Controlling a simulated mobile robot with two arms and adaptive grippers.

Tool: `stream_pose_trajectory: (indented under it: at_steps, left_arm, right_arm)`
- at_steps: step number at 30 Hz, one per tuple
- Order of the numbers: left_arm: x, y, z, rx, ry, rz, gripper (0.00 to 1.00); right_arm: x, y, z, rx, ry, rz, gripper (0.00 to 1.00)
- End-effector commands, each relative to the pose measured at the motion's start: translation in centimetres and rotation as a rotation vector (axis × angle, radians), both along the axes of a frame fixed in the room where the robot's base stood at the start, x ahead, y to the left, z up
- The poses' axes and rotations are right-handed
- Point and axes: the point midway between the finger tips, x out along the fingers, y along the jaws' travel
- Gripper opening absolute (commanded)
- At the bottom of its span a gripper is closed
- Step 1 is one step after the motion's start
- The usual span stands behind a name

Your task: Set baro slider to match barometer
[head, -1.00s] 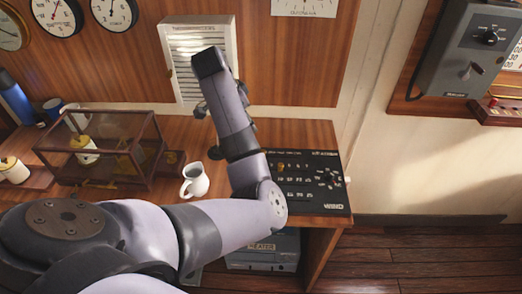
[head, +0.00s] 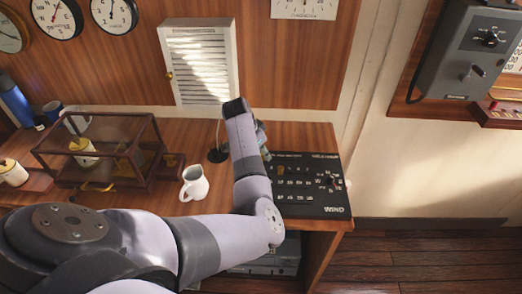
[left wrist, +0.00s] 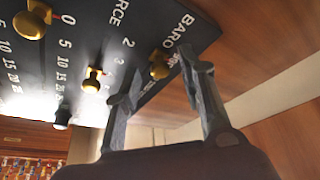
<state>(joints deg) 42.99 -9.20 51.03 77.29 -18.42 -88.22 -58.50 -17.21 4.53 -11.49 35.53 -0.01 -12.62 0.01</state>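A black panel (head: 310,200) with white lettering lies on the wooden desk. In the left wrist view, the panel (left wrist: 100,40) carries brass knobs, and the knob (left wrist: 160,64) beside the "BARO" lettering lies between my finger lines. My left gripper (left wrist: 160,78) is open, with its fingers spread near that knob; contact cannot be told. In the head view my arm mostly hides this gripper at the panel's left. Round wall dials, a brass-rimmed one (head: 10,35) and a white-faced one (head: 57,16), are at upper left; which is the barometer cannot be read. My right gripper is out of view.
A white mug (head: 194,184) stands on the desk left of my arm. A glass case (head: 100,150) is farther left. A louvred white box (head: 200,65) hangs on the wall behind. A grey box (head: 470,50) is mounted at right.

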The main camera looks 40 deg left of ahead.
Motion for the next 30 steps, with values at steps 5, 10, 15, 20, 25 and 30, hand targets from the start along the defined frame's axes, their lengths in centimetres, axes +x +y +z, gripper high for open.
stream_pose_trajectory:
  at_steps: [5, 10, 15, 20, 25, 30]
  left_arm:
    - [0.02, 0.04, -0.03, 0.001, 0.000, 0.000, 0.37]
    - [0.02, 0.05, -0.01, 0.001, 0.000, 0.000, 0.29]
    - [0.01, 0.05, 0.00, 0.001, 0.000, 0.000, 0.18]
    - [0.01, 0.05, 0.01, 0.001, 0.000, 0.000, 0.07]
    - [0.01, 0.04, 0.01, 0.001, 0.000, 0.000, 0.00]
    - [0.01, 0.04, 0.01, 0.001, 0.000, 0.000, 0.00]
  right_arm:
    - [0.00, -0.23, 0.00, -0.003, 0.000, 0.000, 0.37]
    - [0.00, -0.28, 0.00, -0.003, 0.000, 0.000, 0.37]
    - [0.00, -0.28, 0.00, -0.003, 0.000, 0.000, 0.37]
    - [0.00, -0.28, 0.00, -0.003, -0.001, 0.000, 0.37]
    - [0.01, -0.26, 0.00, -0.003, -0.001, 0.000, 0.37]
    - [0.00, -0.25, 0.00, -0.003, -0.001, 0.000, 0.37]
